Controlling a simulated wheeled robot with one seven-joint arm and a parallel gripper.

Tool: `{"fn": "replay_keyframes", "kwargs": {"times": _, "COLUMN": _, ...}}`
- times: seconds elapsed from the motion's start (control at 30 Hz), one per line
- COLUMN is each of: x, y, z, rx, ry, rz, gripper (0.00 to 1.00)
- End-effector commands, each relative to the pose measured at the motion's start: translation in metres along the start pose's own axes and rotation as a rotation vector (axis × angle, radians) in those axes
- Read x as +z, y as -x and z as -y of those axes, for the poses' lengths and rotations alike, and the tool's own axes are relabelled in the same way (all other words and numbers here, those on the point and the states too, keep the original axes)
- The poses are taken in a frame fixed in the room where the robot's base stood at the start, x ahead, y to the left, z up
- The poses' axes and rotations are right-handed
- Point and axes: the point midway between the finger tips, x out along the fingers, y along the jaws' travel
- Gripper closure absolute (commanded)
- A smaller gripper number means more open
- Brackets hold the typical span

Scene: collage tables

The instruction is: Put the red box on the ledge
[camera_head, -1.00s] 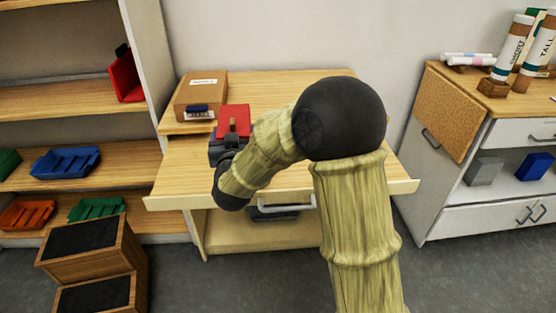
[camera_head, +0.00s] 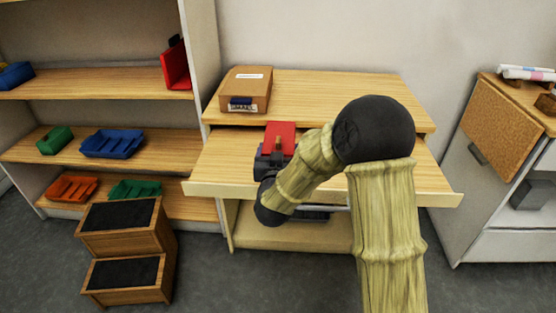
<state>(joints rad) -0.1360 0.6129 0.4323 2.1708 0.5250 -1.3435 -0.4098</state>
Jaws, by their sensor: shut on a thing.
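My gripper (camera_head: 275,152) is dark grey and shut on a red box (camera_head: 282,131). A small tan peg-like part shows against the red. The gripper and box appear over the lower front board (camera_head: 405,177) of the wooden desk, close to the front edge of its raised back top (camera_head: 345,95). My arm hides part of the board. I cannot tell whether the box touches the wood, or which of these two surfaces is the ledge.
A cardboard box (camera_head: 230,97) sits on the raised top's left end; the top's right part is clear. A shelf unit (camera_head: 95,82) with coloured trays stands left, a step stool (camera_head: 165,245) in front of it. A white cabinet (camera_head: 490,215) stands right.

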Motion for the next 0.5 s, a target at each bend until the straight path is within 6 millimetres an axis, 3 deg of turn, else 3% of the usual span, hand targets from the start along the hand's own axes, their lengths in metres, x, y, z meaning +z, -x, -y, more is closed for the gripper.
{"fn": "replay_keyframes", "kwargs": {"times": 0.03, "x": 0.011, "y": 0.0, "z": -0.001, "rx": 0.001, "ry": 0.0, "rz": 0.003, "gripper": 0.47}}
{"fn": "replay_keyframes", "kwargs": {"times": 0.17, "x": 0.027, "y": 0.0, "z": -0.001, "rx": 0.002, "ry": 0.0, "rz": 0.002, "gripper": 0.47}}
{"fn": "replay_keyframes", "kwargs": {"times": 0.5, "x": 0.03, "y": -0.001, "z": -0.004, "rx": 0.007, "ry": 0.0, "rz": 0.0, "gripper": 0.47}}
